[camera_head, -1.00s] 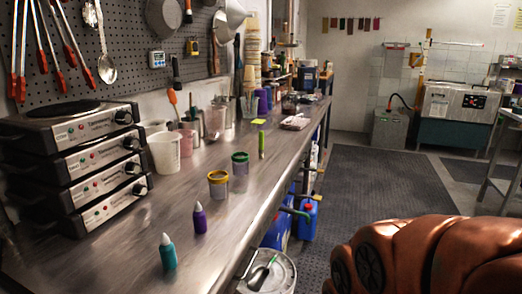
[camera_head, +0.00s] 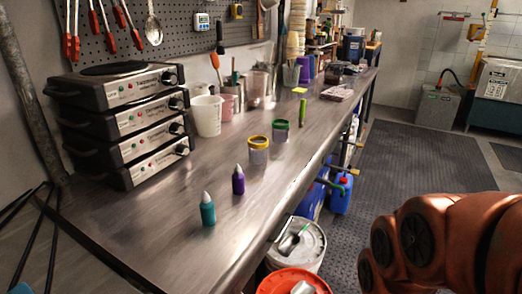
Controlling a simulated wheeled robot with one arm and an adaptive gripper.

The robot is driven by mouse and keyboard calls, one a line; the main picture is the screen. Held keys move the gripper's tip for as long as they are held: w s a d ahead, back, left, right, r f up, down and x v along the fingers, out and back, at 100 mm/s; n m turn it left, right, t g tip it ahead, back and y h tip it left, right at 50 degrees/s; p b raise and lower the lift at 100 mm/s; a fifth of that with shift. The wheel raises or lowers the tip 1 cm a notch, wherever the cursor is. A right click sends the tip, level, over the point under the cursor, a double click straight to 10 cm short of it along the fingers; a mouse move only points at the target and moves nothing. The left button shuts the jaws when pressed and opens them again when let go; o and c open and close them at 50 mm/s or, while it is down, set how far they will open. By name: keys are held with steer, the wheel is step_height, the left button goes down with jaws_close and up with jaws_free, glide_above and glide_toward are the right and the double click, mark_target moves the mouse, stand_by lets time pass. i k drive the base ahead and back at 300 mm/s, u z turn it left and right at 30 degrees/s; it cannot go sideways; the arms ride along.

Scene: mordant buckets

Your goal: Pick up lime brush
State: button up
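A slim lime-green upright item (camera_head: 302,112) stands near the front edge of the metal bench (camera_head: 215,165); it is too small to tell surely whether it is the lime brush. My orange arm fills the lower right. My gripper is out of view.
A teal bottle (camera_head: 208,212), a purple bottle (camera_head: 238,182), a yellow-rimmed jar (camera_head: 258,152) and a green-rimmed jar (camera_head: 280,131) stand on the bench. Stacked hotplates (camera_head: 125,150) are at left. An orange bucket (camera_head: 270,284) is on the floor. Dark floor matting (camera_head: 420,165) is clear at right.

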mark_target(302, 100)
steer(key=z, duration=0.6)
steer(key=i, duration=0.6)
steer(key=u, duration=2.05)
